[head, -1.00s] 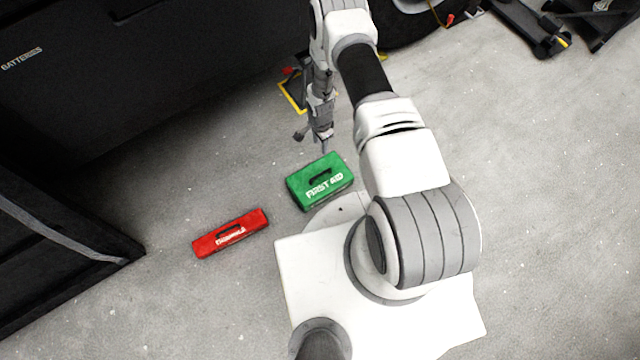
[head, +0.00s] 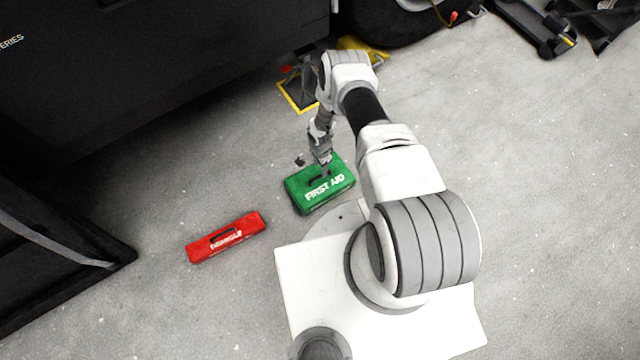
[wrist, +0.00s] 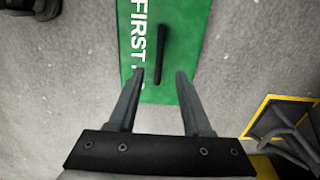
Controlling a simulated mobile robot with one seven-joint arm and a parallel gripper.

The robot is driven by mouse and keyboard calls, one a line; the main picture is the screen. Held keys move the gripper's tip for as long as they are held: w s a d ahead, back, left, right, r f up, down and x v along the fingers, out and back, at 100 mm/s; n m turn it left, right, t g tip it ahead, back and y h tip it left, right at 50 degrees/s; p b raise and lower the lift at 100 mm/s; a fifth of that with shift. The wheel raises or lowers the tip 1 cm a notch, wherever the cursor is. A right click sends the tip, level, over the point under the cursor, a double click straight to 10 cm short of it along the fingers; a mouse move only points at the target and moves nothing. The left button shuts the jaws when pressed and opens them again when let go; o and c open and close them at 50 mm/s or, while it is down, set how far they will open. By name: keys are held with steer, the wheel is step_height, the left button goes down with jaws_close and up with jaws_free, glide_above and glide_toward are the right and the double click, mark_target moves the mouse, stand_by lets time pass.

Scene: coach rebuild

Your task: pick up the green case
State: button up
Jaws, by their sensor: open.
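The green case (head: 307,196), marked FIRST AID in white, lies flat on the floor just in front of my base. It also shows in the wrist view (wrist: 180,35), with its dark handle (wrist: 161,52) on top. My gripper (head: 325,172) is over the case's far edge in the head view. In the wrist view my gripper (wrist: 160,75) is open, its two fingers apart on either side of the line of the handle. Nothing is between the fingertips except the case's surface and the handle's near end; I cannot tell their height above it.
A red case (head: 227,238) lies on the floor to the left of the green one. A large dark cabinet (head: 130,70) stands at the back left. A yellow-edged stand (head: 298,92) is behind my gripper and shows in the wrist view (wrist: 283,125).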

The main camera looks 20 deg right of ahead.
mark_target(320, 175)
step_height(320, 175, down, 5)
steer(key=shift+s+a+r+b, duration=0.1)
steer(key=shift+r+b, duration=0.05)
steer(key=shift+b, duration=1)
jaws_close()
steer(key=shift+r, duration=0.1)
stand_by(0.4)
